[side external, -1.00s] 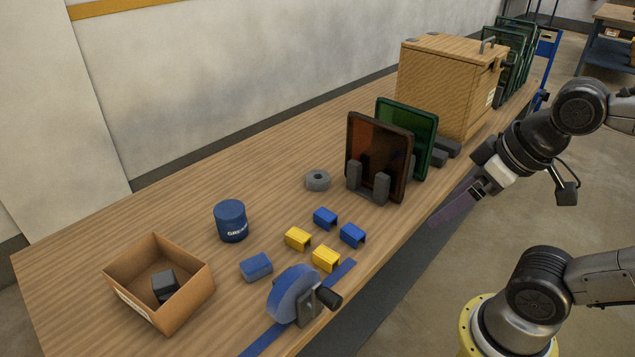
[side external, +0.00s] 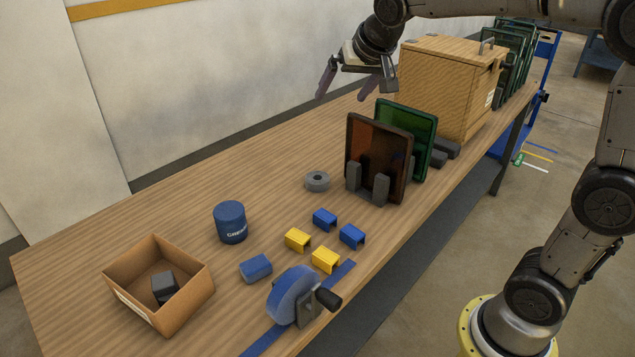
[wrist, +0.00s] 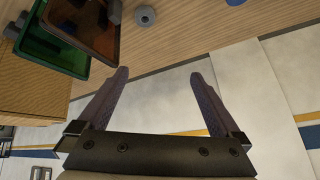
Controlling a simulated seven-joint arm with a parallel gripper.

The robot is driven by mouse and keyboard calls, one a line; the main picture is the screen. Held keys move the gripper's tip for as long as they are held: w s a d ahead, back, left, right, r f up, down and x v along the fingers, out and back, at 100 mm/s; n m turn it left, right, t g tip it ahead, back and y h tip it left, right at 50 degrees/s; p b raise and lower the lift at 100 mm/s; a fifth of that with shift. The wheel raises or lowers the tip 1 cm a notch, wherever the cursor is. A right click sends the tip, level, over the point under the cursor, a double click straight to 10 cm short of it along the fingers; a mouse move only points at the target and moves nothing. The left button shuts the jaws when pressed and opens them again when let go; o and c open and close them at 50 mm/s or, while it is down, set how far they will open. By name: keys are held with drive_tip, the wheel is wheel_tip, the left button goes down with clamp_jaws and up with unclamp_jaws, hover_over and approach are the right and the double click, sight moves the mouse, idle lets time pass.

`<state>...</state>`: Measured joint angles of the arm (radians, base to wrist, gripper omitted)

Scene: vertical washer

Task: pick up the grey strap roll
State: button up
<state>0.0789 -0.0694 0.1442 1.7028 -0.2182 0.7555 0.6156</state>
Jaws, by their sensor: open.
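The grey strap roll (side external: 317,181) is a small grey ring lying flat on the wooden table, left of the orange panel in the side view. It also shows near the top of the wrist view (wrist: 145,16). My gripper (side external: 345,92) is open and empty, its two purple fingers spread. It is above the back of the table, beyond the roll and well above it. In the wrist view my fingers (wrist: 161,82) have only table edge and wall between them.
Orange (side external: 377,150) and green (side external: 420,135) panels stand upright right of the roll, before a wooden box (side external: 445,85). Blue and yellow clips (side external: 297,239), a blue can (side external: 230,221) and a cardboard box (side external: 125,268) are nearer the camera. Table left of the roll is clear.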

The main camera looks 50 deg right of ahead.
drive_tip(key=w+d+f, duration=0.3)
drive_tip(key=w+f, duration=0.3)
drive_tip(key=w, duration=0.1)
drive_tip(key=m+g, duration=0.1)
drive_tip(key=g, duration=0.2)
hover_over(317, 178)
drive_tip(key=s+a, duration=0.1)
drive_tip(key=s, duration=0.1)
wheel_tip(317, 178, down, 22)
drive_tip(key=shift+f, duration=0.25)
drive_tip(key=shift+h, duration=0.3)
drive_tip(key=shift+a+x, duration=0.15)
drive_tip(key=shift+x, duration=1.3)
drive_tip(key=shift+a+x, duration=0.15)
drive_tip(key=shift+x, duration=1.3)
drive_tip(key=shift+s+f, duration=0.1)
drive_tip(key=shift+c, duration=0.2)
drive_tip(key=c, duration=1.1)
drive_tip(key=shift+o, duration=0.2)
